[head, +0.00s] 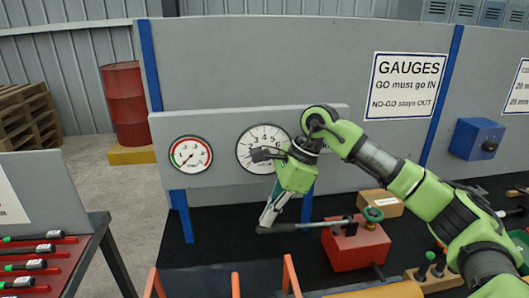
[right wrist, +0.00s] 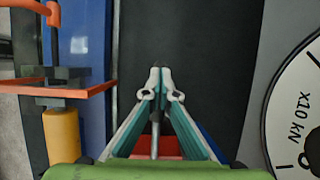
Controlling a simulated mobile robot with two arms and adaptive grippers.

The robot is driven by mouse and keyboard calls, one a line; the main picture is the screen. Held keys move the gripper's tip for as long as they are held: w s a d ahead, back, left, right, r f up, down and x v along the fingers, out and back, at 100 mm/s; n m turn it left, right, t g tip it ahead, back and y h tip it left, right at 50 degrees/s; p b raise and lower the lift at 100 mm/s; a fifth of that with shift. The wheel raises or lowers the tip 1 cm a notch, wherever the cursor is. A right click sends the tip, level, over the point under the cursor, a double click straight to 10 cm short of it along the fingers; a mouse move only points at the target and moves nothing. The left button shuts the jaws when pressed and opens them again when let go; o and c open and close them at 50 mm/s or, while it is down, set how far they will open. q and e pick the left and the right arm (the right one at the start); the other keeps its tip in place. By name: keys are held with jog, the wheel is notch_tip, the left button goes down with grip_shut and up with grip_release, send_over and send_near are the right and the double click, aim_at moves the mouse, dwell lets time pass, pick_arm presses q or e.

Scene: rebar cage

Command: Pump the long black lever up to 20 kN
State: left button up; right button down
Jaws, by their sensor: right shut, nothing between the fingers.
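The long lever (head: 312,226) runs nearly level to the left from the red pump (head: 357,249), its black grip at the left end. My right gripper (head: 266,222) points down at the grip end, fingers shut with nothing between them; whether they touch the lever I cannot tell. In the right wrist view the fingertips (right wrist: 158,75) meet, and a grey rod shows between the fingers with red below. The large white gauge (head: 253,140) is behind my right arm, which hides part of its face and needle. It also shows in the right wrist view (right wrist: 290,110), marked x10 kN. My left gripper is out of view.
A smaller red-and-green dial (head: 190,154) is on the grey panel left of the large gauge. A cardboard box (head: 380,202) stands behind the pump. Orange posts (head: 291,275) stand at the bench front. A rack of red trays (head: 40,265) is at left.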

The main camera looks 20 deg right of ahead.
jog(key=shift+f, duration=0.15)
jog(key=shift+f+b, duration=0.5)
jog(key=w+a+p+v, duration=0.1)
jog(key=p+v, duration=0.6)
jog(key=v, duration=0.4)
jog(key=shift+s+a+r, duration=0.25)
jog(key=shift+s+r, duration=0.05)
jog(key=shift+f, duration=0.15)
dwell(0.3)
jog(key=shift+w+a+f+b, duration=0.1)
jog(key=shift+a+f+b, duration=0.25)
jog(key=shift+f, duration=0.2)
jog(key=shift+a+f+b, duration=0.25)
jog(key=shift+f+b, duration=0.25)
jog(key=shift+f, duration=0.25)
